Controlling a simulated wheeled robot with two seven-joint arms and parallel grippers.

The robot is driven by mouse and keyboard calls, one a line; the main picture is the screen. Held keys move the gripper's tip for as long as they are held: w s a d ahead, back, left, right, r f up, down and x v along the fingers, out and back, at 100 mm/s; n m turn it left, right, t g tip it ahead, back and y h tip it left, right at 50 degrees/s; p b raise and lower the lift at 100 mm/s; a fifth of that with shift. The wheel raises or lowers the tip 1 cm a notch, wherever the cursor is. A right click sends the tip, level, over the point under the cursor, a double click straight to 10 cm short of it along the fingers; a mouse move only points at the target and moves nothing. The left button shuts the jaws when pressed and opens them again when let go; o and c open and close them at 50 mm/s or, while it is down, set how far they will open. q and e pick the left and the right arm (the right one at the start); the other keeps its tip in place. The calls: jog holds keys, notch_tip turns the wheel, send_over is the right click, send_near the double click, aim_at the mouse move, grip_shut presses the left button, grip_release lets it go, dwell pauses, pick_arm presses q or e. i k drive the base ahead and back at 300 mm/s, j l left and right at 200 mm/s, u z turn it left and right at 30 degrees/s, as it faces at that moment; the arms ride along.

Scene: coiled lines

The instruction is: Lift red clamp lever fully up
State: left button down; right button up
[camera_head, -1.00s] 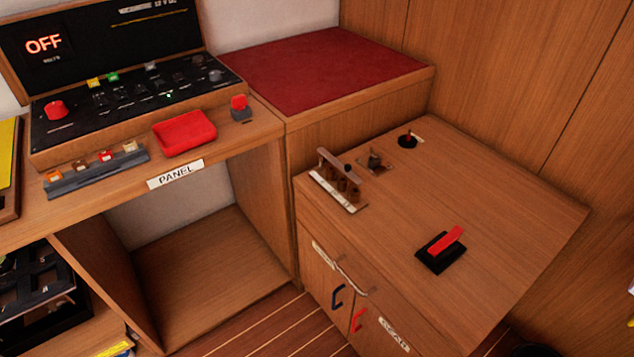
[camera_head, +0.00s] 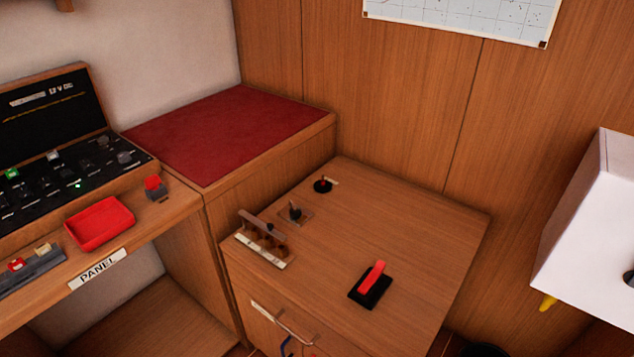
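A red clamp lever (camera_head: 373,276) sits on a black base (camera_head: 366,293) on the wooden cabinet top, toward its front right. The lever slants up and away from the base; its exact angle is hard to judge. Neither of my grippers shows in the head view. Nothing touches the lever.
A rack of brown pieces (camera_head: 264,245), a small metal fitting (camera_head: 295,214) and a black knob with red (camera_head: 323,185) stand along the left of the cabinet top (camera_head: 420,240). A red tray (camera_head: 99,223) lies on the panel shelf. A white box (camera_head: 590,230) is at the right.

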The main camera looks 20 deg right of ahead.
aim_at(378, 271)
jog(key=k+l, duration=0.35)
jog(key=l, duration=0.15)
jog(key=k+l, duration=0.35)
jog(key=l+z, duration=0.05)
jog(key=l, duration=0.05)
